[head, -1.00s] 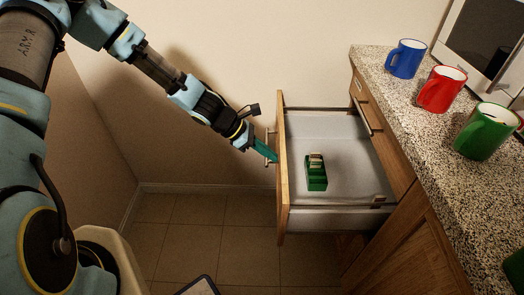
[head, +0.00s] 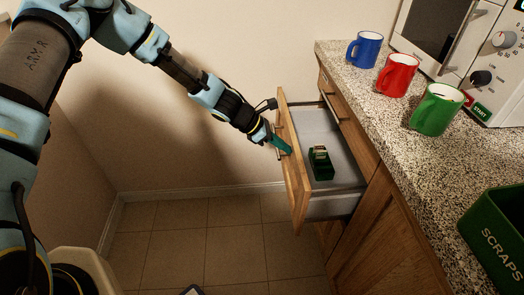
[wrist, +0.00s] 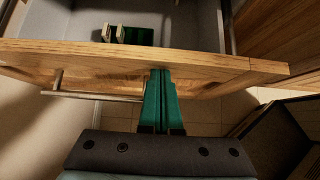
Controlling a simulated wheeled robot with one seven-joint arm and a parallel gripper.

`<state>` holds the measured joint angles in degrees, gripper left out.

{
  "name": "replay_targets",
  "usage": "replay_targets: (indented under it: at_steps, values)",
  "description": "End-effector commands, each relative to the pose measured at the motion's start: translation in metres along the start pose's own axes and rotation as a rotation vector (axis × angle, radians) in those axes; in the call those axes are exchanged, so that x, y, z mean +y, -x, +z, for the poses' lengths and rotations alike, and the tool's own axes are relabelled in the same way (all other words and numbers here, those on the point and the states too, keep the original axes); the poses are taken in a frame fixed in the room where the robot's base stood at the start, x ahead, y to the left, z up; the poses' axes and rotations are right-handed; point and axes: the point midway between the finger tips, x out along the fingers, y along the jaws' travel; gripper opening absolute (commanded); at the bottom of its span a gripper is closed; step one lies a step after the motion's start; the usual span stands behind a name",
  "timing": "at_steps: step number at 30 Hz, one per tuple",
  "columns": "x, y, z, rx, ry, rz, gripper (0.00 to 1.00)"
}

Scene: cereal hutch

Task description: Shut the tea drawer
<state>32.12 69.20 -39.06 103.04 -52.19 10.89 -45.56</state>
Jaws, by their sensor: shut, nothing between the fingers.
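The tea drawer (head: 296,188) stands partly open from the wooden cabinet, with a wooden front, a bar handle and a grey inside. A small green box with pale packets (head: 320,165) lies in it; its top also shows in the wrist view (wrist: 128,36). My gripper (head: 287,151) is shut and empty, its teal fingers at the outer face of the drawer front beside the handle. In the wrist view the fingertips (wrist: 161,72) meet the front's face, to the right of the handle bar (wrist: 98,96). Whether they press on it is hard to tell.
The speckled counter (head: 400,140) above holds a blue mug (head: 366,50), a red mug (head: 398,76), a green mug (head: 436,110), a microwave (head: 480,50) and a green scraps bin (head: 495,240). The tiled floor (head: 210,240) left of the drawer is mostly clear.

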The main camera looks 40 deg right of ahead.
Motion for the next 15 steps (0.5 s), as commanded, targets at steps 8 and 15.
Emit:
replay_targets:
  at_steps: [8,15]
  values:
    - [-0.001,-0.056,0.056,0.001,-0.005,-0.002,0.00]
    - [-0.001,-0.092,0.093,0.000,-0.005,-0.001,0.00]
